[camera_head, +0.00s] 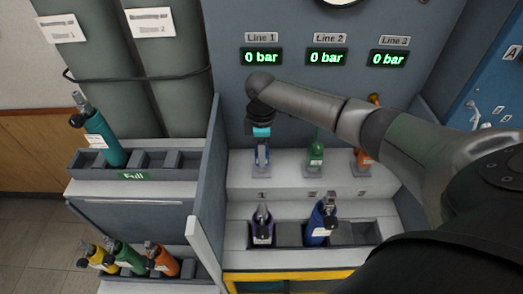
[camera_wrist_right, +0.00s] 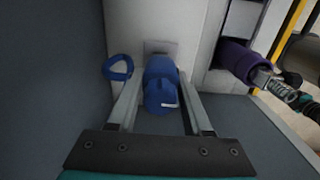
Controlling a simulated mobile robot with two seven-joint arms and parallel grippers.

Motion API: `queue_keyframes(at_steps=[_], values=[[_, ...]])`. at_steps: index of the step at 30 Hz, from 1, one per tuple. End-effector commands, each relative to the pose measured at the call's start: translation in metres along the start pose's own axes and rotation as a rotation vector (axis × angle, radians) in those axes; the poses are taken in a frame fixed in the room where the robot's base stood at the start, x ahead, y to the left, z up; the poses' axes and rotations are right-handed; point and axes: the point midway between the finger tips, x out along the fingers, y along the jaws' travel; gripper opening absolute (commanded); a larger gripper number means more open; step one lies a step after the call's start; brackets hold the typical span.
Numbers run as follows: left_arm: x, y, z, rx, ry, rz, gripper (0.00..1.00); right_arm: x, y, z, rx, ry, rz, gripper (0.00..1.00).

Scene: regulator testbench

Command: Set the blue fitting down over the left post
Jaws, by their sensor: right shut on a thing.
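The blue fitting (camera_head: 262,155) is at the left station of the upper shelf, under my right gripper (camera_head: 262,146). In the right wrist view the blue fitting (camera_wrist_right: 160,82) sits between the two fingers, which are shut on it. A blue ring (camera_wrist_right: 118,68) shows just left of it there. A grey base plate (camera_head: 261,172) lies under the fitting at the left station. The left post itself is hidden, so I cannot tell how far the fitting is down over it. My left gripper is not in view.
A green fitting (camera_head: 316,157) and an orange one (camera_head: 364,158) stand at the other stations. A purple bottle (camera_head: 262,226) and a blue bottle (camera_head: 321,222) stand in the lower rack. A grey side wall (camera_head: 212,175) is close on the left. All three displays read 0 bar.

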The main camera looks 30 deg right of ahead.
Motion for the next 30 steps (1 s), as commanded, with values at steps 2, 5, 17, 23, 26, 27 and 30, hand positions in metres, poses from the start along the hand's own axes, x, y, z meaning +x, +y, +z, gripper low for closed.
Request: queue_keyframes(at_steps=[2,5,17,23,26,27,30], values=[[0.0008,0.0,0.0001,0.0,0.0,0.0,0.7,0.0012,0.0003,-0.0003,0.0,0.001,0.001,0.0],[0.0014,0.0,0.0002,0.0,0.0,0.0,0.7,0.0028,0.0003,-0.0003,0.0,0.001,0.001,0.0],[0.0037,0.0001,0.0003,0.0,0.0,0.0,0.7,0.0085,0.0002,-0.0003,0.0,0.001,0.001,0.52],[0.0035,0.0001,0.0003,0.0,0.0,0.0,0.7,0.0083,0.0001,-0.0003,0.0,0.001,0.001,0.75],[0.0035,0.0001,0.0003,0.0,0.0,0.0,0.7,0.0084,0.0001,-0.0002,0.0,0.0,0.0,0.85],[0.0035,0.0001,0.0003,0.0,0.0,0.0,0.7,0.0084,0.0,-0.0002,0.0,0.0,0.0,0.85],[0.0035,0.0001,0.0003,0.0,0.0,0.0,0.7,0.0085,0.0,-0.0002,0.0,0.0,0.0,0.85]])
